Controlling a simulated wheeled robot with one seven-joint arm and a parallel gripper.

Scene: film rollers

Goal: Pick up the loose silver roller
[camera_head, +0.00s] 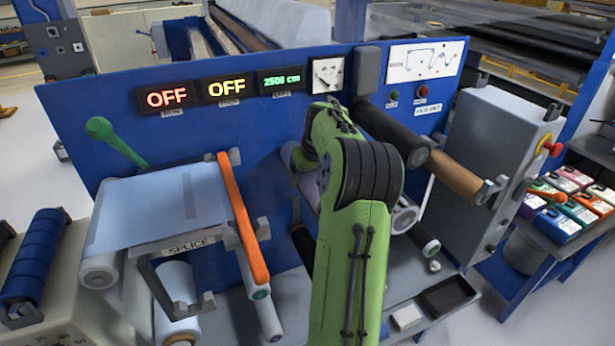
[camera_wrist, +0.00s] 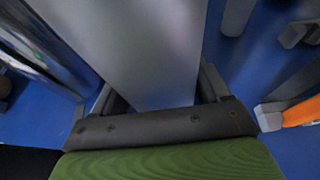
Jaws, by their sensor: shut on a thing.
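In the wrist view a thick, smooth silver-grey roller (camera_wrist: 140,45) runs from the top edge down between the fingers of my gripper (camera_wrist: 157,88). My gripper is shut on it, with one dark finger on each side. Its near end is hidden by the gripper body. In the head view my green arm reaches to the blue panel and hides the gripper. A pale grey roller surface (camera_head: 307,190) shows just left of the arm, and a pale roller end (camera_head: 404,219) shows just right of it. I cannot tell if both belong to the held roller.
The blue panel (camera_head: 210,130) stands close behind. An orange bar (camera_head: 243,222) and the splice table (camera_head: 150,210) are at left. A black roller (camera_head: 392,132) and a brown roller (camera_head: 455,178) jut out at right. A grey box (camera_head: 492,150) stands farther right.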

